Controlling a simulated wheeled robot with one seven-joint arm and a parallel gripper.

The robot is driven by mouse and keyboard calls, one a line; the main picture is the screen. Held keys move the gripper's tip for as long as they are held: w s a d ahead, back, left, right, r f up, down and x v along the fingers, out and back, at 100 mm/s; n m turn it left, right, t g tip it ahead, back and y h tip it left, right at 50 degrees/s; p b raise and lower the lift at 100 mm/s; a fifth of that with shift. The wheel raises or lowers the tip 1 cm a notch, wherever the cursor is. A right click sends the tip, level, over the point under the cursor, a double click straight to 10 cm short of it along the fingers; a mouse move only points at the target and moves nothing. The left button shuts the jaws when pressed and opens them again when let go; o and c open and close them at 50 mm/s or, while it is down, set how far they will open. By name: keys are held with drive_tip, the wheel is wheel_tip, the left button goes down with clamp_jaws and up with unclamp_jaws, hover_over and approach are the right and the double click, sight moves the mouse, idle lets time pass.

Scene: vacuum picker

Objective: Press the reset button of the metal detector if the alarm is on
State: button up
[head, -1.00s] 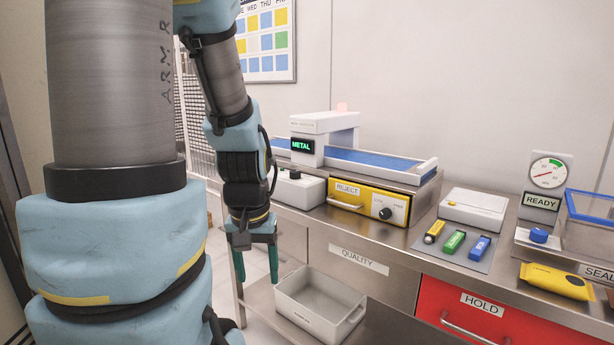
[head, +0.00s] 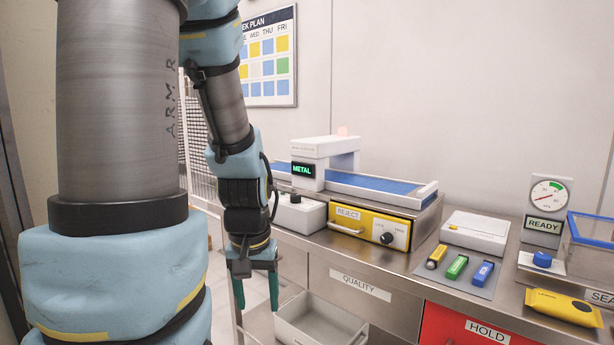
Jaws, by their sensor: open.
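The metal detector (head: 325,147) is a white arch over a blue conveyor belt (head: 372,187) on the steel counter. Its dark display (head: 302,170) reads METAL in green letters. A pale pinkish lamp (head: 342,131) stands on top of the arch; I cannot tell surely whether it is lit. A white box (head: 300,213) with a small dark knob or button (head: 295,198) sits in front of the detector, at the counter's left end. My gripper (head: 256,292) hangs pointing down in front of the counter's left end, below that box, open and empty, with green fingers apart.
A yellow REJECT box (head: 345,213) with a handle and dial is right of the white box. Test sticks (head: 456,267), a gauge marked READY (head: 546,195), a blue knob (head: 542,259) and a yellow pack (head: 563,307) lie further right. A grey bin (head: 335,325) is below.

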idle(0.5)
clamp_jaws()
idle(0.3)
idle(1.2)
